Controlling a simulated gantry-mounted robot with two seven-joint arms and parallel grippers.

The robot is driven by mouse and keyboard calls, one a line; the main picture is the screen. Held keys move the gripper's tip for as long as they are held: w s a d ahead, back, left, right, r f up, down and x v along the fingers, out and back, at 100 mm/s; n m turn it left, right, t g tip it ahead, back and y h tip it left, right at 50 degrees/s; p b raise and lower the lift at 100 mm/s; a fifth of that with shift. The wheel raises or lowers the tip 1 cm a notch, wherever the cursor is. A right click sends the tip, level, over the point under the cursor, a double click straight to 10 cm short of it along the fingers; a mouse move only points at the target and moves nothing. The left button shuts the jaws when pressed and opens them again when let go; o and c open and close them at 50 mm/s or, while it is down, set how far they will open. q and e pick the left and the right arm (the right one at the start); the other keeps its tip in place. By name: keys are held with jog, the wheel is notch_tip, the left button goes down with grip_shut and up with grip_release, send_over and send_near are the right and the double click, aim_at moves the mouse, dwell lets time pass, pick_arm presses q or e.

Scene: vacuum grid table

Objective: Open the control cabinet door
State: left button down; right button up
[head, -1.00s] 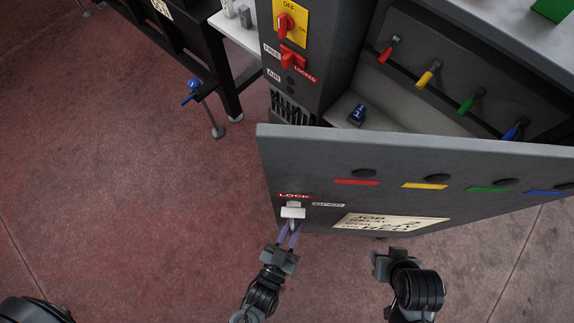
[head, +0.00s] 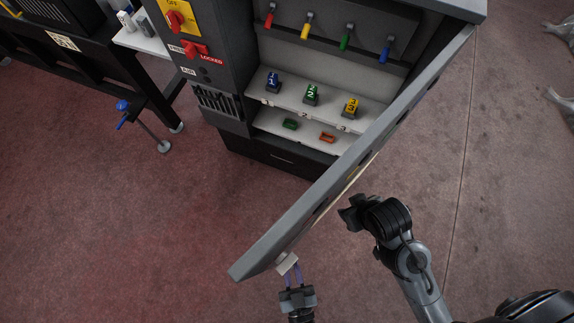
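The control cabinet (head: 235,95) stands at the upper middle. Its grey door (head: 345,160) is swung wide open from the right side, its top edge running diagonally from upper right to lower left. The white latch handle (head: 287,263) is on the door's outer face near its free end. My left gripper (head: 292,269) has its purple fingers at this handle and appears shut on it; the contact is partly hidden. My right gripper (head: 350,213) is beside the door's outer face, apart from the handle; its finger opening is not clear.
Inside the cabinet are colored levers (head: 307,28), numbered blocks (head: 311,95) on a shelf (head: 330,112), and a green (head: 290,124) and an orange piece (head: 327,137) below. A dark table (head: 90,65) stands at the left. The red floor (head: 110,220) is clear at lower left.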

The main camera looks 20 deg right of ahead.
dwell(0.3)
pick_arm(q)
jog(key=c, duration=1.2)
grip_release()
jog(key=shift+d, duration=0.1)
jog(key=shift+c, duration=0.2)
jog(key=shift+s, duration=0.1)
jog(key=s, duration=1)
jog(key=shift+s+a, duration=0.35)
jog(key=shift+a, duration=0.1)
